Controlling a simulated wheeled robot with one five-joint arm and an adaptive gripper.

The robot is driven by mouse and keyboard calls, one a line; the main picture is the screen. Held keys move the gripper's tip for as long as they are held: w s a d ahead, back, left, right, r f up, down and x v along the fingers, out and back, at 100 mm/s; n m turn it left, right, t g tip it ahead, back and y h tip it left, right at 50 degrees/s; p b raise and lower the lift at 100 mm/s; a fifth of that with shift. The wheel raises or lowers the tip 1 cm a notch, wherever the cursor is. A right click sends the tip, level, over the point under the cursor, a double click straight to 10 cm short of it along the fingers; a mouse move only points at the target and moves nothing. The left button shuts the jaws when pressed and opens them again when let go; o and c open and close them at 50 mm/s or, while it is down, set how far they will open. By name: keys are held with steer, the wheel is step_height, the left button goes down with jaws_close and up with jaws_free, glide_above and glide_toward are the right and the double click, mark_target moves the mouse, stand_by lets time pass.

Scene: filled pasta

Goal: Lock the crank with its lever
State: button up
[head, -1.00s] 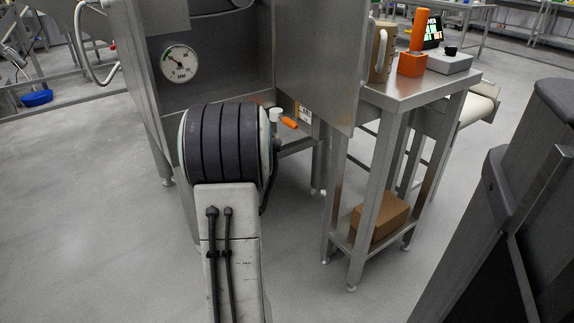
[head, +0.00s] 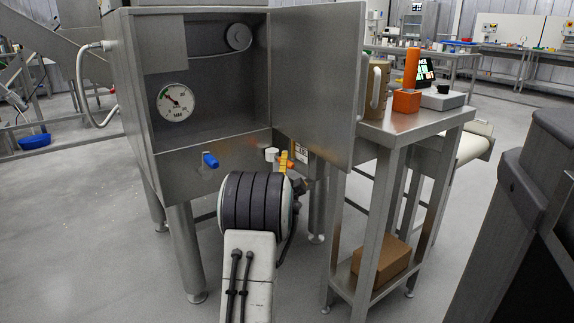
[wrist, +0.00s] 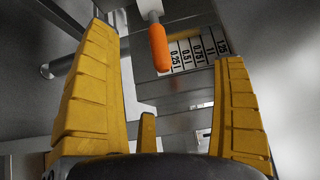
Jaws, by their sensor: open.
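An orange handle (head: 290,164) on a white hub (head: 271,154) sits low at the right of the steel machine's front. In the wrist view the orange lever handle (wrist: 158,48) hangs from a white part (wrist: 150,8), beside a scale label (wrist: 195,52) with litre marks. My gripper (wrist: 165,50) is open and empty, its yellow fingers either side of the handle in the picture; I see no contact. In the head view one yellow finger of my gripper (head: 284,161) shows past my wrist; the rest is hidden.
The machine's steel door (head: 318,85) stands open, right of the handle. A gauge (head: 175,102) sits inside.

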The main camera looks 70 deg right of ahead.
mark_target(280, 159)
steer(key=shift+x, duration=3.75)
steer(key=shift+c, duration=0.4)
steer(key=c, duration=1.2)
steer(key=shift+r, duration=0.15)
steer(key=shift+c, duration=1.4)
